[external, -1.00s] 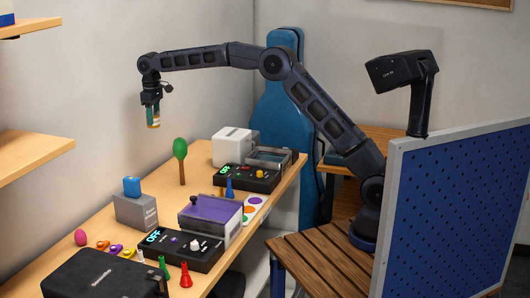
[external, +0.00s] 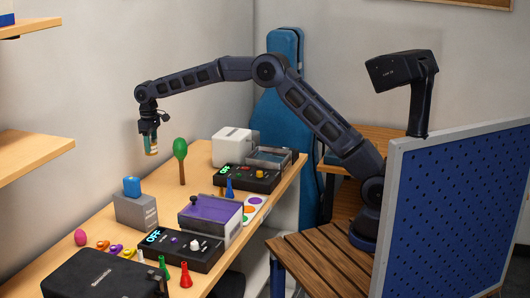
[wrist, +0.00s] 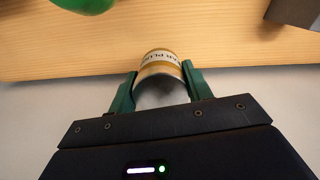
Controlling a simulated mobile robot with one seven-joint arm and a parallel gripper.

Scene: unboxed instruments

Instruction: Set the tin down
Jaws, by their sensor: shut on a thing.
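My gripper (external: 149,138) is shut on the tin (external: 151,148) and holds it in the air, above and behind the far left edge of the table (external: 108,228) near the wall. In the wrist view the tin (wrist: 160,68) has a pale label with dark lettering and gold bands. It sits between the two green fingers of my gripper (wrist: 161,86). The table edge (wrist: 60,76) runs just past the tin in that view. I cannot tell the exact height of the tin above the table.
A green maraca-like object (external: 180,150) stands upright near the tin. A grey box (external: 136,211) with a blue item (external: 132,186) on top stands left. Black control boxes (external: 180,250), a purple-topped case (external: 212,212) and a white box (external: 232,146) occupy the table. Shelves (external: 30,158) jut from the wall.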

